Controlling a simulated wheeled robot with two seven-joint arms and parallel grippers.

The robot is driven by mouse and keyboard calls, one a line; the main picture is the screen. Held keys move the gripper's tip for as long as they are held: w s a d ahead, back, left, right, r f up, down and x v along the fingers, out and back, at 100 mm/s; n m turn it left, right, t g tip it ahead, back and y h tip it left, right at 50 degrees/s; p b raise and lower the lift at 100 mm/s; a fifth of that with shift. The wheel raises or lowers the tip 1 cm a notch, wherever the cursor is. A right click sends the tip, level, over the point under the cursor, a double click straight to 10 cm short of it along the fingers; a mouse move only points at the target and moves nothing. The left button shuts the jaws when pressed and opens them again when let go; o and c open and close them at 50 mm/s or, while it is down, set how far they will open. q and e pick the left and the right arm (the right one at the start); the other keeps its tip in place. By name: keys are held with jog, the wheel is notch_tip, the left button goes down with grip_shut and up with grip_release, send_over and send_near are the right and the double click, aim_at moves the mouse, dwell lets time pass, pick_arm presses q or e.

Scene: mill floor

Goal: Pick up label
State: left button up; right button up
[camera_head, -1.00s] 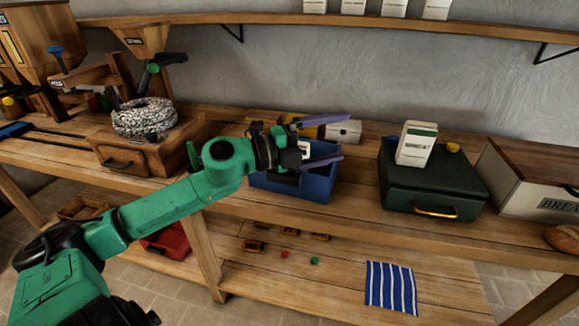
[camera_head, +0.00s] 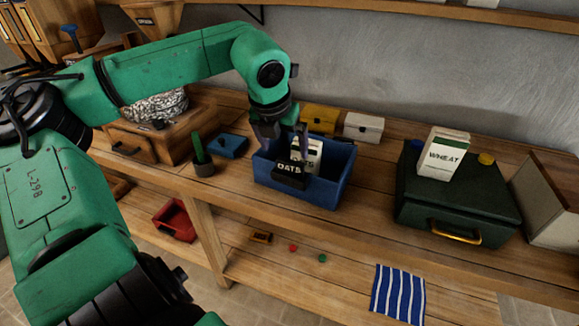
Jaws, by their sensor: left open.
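A black label reading "OATS" (camera_head: 290,174) is at the front left of the blue bin (camera_head: 328,196), by its rim. I cannot tell whether it hangs on the bin or rests against it. A white packet with dark lettering (camera_head: 311,151) stands in the bin behind the label. My left gripper (camera_head: 285,146) points down over the bin's left part, just above and behind the label. Its fingers are apart, and I see nothing gripped between them. My right gripper is not in view.
A small pot with a green plant (camera_head: 203,163) and a blue box (camera_head: 232,145) stand left of the bin. Yellow (camera_head: 318,119) and white (camera_head: 363,127) boxes stand behind it. A green case (camera_head: 455,205) bears a WHEAT packet (camera_head: 443,155) at right. Bench right of the bin is clear.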

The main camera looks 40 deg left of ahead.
aim_at(290, 160)
pick_arm(q)
jog(key=x, duration=0.3)
jog(key=shift+w+d+r+p, duration=0.1)
jog(key=shift+w+r+p, duration=0.1)
jog(key=shift+p, duration=0.1)
jog(key=x, duration=0.3)
jog(key=p+x, duration=0.1)
jog(key=shift+d+f, duration=0.1)
jog(key=shift+f, duration=0.3)
jog(key=c, duration=1.1)
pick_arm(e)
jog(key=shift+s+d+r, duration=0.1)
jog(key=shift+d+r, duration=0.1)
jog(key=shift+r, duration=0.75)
pick_arm(q)
jog(key=shift+r, duration=0.3)
notch_tip(290, 160, up, 18)
jog(key=b, duration=0.1)
jog(key=shift+f+b, duration=0.25)
jog(key=shift+b, duration=0.1)
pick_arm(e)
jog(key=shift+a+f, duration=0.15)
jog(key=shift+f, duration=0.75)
pick_arm(q)
jog(key=shift+f, duration=0.15)
